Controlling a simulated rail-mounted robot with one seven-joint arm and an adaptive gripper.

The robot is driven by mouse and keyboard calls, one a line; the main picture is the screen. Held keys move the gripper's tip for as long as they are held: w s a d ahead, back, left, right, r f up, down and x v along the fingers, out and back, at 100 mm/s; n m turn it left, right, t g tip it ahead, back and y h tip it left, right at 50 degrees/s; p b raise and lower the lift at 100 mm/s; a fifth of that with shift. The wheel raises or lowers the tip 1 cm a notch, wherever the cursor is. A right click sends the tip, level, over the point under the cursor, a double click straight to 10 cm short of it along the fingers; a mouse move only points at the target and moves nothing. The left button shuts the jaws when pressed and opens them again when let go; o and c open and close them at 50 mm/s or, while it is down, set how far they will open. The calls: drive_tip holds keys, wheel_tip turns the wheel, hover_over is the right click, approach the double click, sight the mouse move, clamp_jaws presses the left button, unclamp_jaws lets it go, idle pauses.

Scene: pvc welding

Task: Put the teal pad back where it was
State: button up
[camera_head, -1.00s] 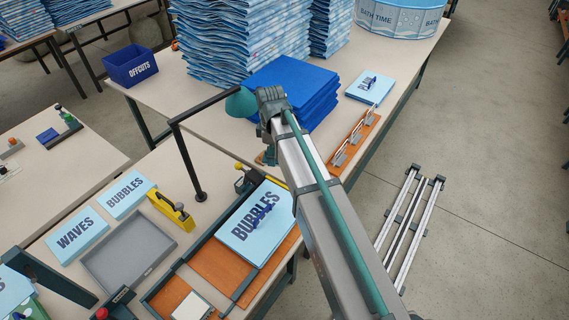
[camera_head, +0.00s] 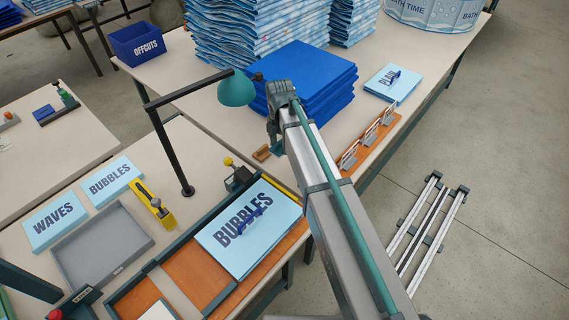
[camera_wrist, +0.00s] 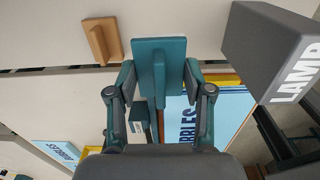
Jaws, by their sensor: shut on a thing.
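The teal pad (camera_wrist: 174,55) is a flat teal plate with a raised rib. In the wrist view it sits between the two fingers of my gripper (camera_wrist: 160,78), which are shut on its rib. In the head view my gripper (camera_head: 276,122) is low by the right table, beside the blue stack, and the arm largely hides the pad there. A tan wooden block with a similar rib (camera_wrist: 98,40) lies to the left of the pad in the wrist view, apart from it. The wooden block also shows in the head view (camera_head: 263,153).
A teal-shaded lamp (camera_head: 237,90) on a black post stands left of my gripper. A blue stack (camera_head: 312,82) is close behind it. A grey block marked LAMP (camera_wrist: 272,50) is near at the right. A BUBBLES board (camera_head: 250,228) lies in front. An orange rack (camera_head: 368,140) is at the right.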

sight(280, 142)
wheel_tip(280, 142, down, 4)
drive_tip(key=shift+s+a+r+p, duration=0.1)
drive_tip(key=shift+s+r+p, duration=0.05)
drive_tip(key=shift+p, duration=0.35)
drive_tip(key=shift+f+p, duration=0.6)
drive_tip(key=shift+f, duration=1.95)
drive_tip(key=shift+f, duration=0.1)
drive_tip(key=o, duration=1)
wheel_tip(280, 142, up, 12)
drive_tip(key=b, duration=0.3)
